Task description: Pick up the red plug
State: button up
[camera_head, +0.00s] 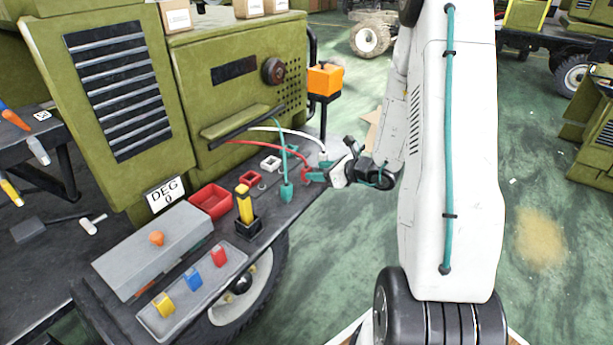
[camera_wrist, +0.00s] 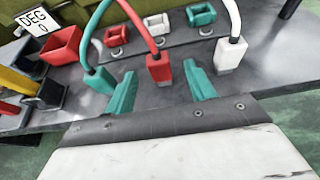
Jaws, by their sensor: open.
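The red plug (camera_wrist: 159,68) stands upright on the dark shelf in the wrist view, with a red cable rising from its top. It also shows in the head view (camera_head: 305,174), partly hidden by my gripper. My gripper (camera_wrist: 162,78) is open, with one teal finger to the left of the red plug and the other to its right. Gaps show between the plug and both fingers. In the head view my gripper (camera_head: 314,174) reaches in from the right, low at the shelf's edge.
A teal plug (camera_wrist: 100,79) stands left of the red plug and a white plug (camera_wrist: 231,55) stands right, both cabled. Behind them are red (camera_wrist: 115,38), white (camera_wrist: 157,23) and green (camera_wrist: 201,14) sockets. A red bin (camera_head: 211,201) and a yellow-handled tool (camera_head: 244,205) stand further left.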

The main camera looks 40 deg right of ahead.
aim_at(302, 171)
jog(key=x, duration=0.7)
jog(key=shift+w+a+f, duration=0.1)
jog(key=shift+f, duration=0.15)
jog(key=c, duration=1.1)
